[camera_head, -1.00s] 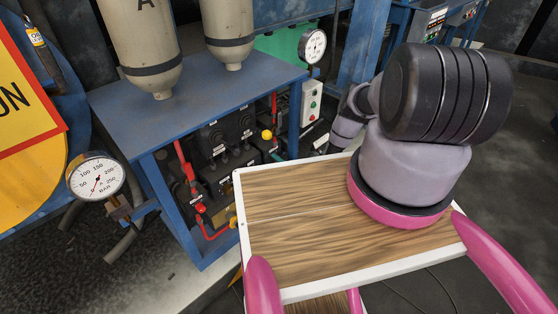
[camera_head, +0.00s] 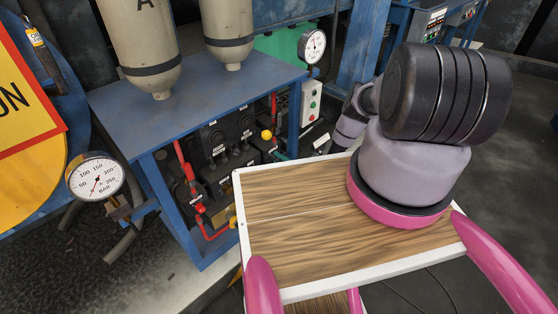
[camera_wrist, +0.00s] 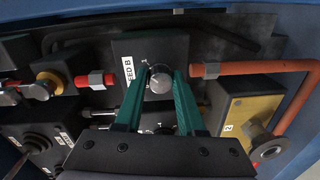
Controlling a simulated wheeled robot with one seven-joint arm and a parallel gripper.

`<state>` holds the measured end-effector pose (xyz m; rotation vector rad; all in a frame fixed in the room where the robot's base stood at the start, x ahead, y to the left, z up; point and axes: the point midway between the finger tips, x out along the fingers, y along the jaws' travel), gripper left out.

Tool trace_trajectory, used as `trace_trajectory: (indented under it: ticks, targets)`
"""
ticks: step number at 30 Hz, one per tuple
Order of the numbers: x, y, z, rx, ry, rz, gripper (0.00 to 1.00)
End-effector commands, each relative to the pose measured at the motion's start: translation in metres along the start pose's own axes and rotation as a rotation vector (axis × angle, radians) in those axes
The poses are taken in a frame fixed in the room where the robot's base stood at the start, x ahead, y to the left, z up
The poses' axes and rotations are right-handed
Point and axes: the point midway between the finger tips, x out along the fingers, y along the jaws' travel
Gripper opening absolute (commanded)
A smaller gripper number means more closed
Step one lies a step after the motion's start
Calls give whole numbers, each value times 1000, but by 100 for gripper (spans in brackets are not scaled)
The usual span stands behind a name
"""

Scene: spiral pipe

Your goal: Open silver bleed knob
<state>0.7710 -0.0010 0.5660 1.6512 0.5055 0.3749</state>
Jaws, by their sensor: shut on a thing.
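A silver round knob (camera_wrist: 159,80) sits on a dark block (camera_wrist: 150,48) in the middle of the wrist view. A white label, partly covered and reading "EED B" (camera_wrist: 128,76), is beside it on the left. My gripper (camera_wrist: 161,73) has its two green fingers on either side of the knob and is shut on it. In the head view I cannot clearly make out the knob; my arm reaches towards the blue frame's inside.
An orange-red pipe (camera_wrist: 250,68) runs right of the knob, above a yellow plate (camera_wrist: 245,112). A red and silver fitting (camera_wrist: 95,79) is on the left. The blue table (camera_head: 200,85) overhangs the block; a gauge (camera_head: 95,178) stands at left.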

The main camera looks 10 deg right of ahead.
Motion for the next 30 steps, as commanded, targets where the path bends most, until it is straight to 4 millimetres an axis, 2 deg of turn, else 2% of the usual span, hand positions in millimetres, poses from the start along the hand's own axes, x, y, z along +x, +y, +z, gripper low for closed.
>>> trace_trajectory:
  ticks: [9, 21, 22, 23, 24, 30]
  targets:
    - [-2, -2, 1, 67, 0, -3, 0]
    - [-2, -2, 1, 70, 1, -4, 0]
    - [-2, -2, 1, 70, 1, -4, 50]
    - [-2, -2, 1, 70, 1, -4, 62]
    - [-2, -2, 1, 70, 1, -4, 69]
    - [-1, -1, 0, 69, 2, -2, 69]
